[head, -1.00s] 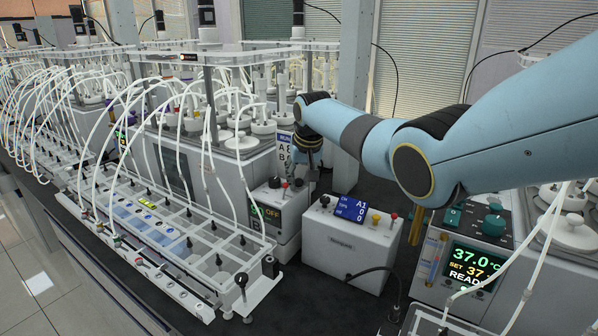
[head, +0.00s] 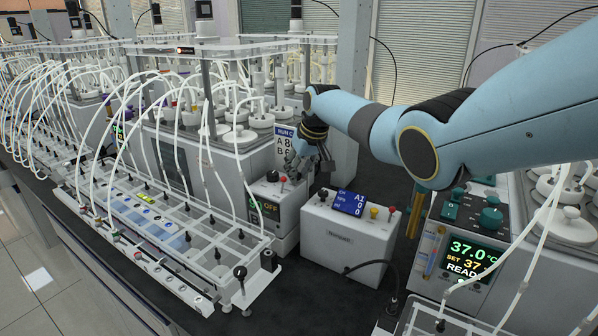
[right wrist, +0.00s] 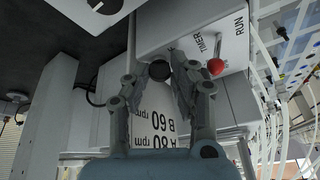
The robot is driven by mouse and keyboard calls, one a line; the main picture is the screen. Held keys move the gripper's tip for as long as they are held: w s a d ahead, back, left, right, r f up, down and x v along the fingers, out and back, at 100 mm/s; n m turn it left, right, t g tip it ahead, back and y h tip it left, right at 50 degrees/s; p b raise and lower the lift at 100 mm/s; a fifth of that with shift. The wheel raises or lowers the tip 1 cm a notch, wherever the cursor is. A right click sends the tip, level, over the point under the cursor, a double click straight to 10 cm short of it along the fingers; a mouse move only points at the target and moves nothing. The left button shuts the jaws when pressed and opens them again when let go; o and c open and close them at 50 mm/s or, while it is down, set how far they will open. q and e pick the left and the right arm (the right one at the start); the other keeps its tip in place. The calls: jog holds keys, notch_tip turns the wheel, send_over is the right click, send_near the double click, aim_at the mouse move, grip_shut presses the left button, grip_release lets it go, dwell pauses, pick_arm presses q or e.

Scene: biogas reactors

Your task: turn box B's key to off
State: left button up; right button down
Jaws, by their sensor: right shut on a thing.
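A grey box with a small dark screen (head: 266,208) reading OFF stands at the end of the reactor row. A black knob (head: 272,176) and a red toggle (head: 284,179) stand on its top. My right gripper (head: 308,168) is at the right part of this top. In the right wrist view its fingers (right wrist: 160,78) are shut on a dark round key head (right wrist: 159,70), beside the red toggle (right wrist: 216,67) marked TIMER and RUN. The fingers hide part of the key, so its setting cannot be read. My left gripper is not in view.
A white box (head: 345,236) with a blue display stands close on the right. Behind is a run card (head: 285,140); it shows upside down in the wrist view. A tube rack (head: 180,240) lies in front left. A heater unit (head: 468,250) reads 37.0.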

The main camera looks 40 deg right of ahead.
jog(key=c, duration=1.1)
grip_release()
jog(key=shift+r, duration=0.1)
jog(key=shift+s+r, duration=0.15)
jog(key=shift+r, duration=0.35)
jog(key=shift+v, duration=3.35)
jog(key=shift+s+a+f, duration=0.15)
